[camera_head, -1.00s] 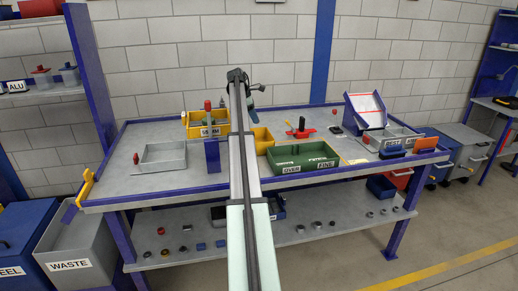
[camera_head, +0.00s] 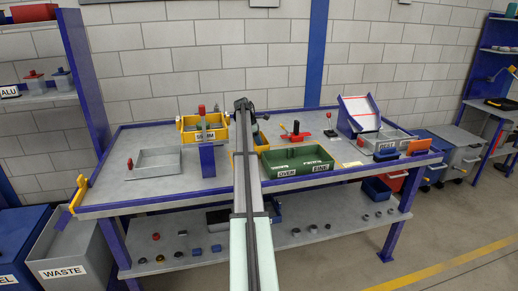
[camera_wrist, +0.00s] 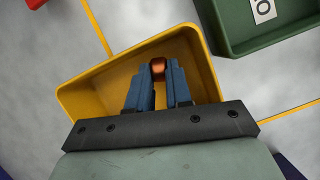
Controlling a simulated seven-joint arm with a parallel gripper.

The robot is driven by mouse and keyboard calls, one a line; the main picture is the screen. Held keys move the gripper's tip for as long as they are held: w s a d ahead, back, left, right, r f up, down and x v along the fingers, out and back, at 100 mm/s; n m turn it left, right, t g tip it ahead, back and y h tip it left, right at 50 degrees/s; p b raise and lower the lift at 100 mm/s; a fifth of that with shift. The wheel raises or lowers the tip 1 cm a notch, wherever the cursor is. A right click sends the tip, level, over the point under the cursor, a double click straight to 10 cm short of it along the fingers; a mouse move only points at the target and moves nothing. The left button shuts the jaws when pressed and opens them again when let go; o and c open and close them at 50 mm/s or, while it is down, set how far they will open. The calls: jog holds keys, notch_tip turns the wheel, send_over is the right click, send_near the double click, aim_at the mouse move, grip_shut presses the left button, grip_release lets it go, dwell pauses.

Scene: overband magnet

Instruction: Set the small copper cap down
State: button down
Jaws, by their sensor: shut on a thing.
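The small copper cap (camera_wrist: 158,68) shows in the wrist view between the tips of my gripper (camera_wrist: 157,74). The blue fingers are shut on it. Gripper and cap are over a yellow tray (camera_wrist: 90,95), within its outline in the wrist view. I cannot tell whether the cap touches the tray floor. In the head view my arm covers part of this yellow tray (camera_head: 261,144), and the cap cannot be made out.
A green divided bin (camera_head: 297,162), also in the wrist view (camera_wrist: 240,45), stands right of the yellow tray. Bare bench top (camera_head: 345,152) lies right of the green bin.

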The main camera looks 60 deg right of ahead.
jog(key=shift+f, duration=1.5)
jog(key=shift+f, duration=0.2)
jog(key=c, duration=1)
grip_release()
jog(key=shift+c, duration=0.2)
jog(key=shift+r, duration=0.1)
jog(key=v, duration=1.2)
jog(key=shift+o, duration=0.5)
jog(key=shift+a+r, duration=0.1)
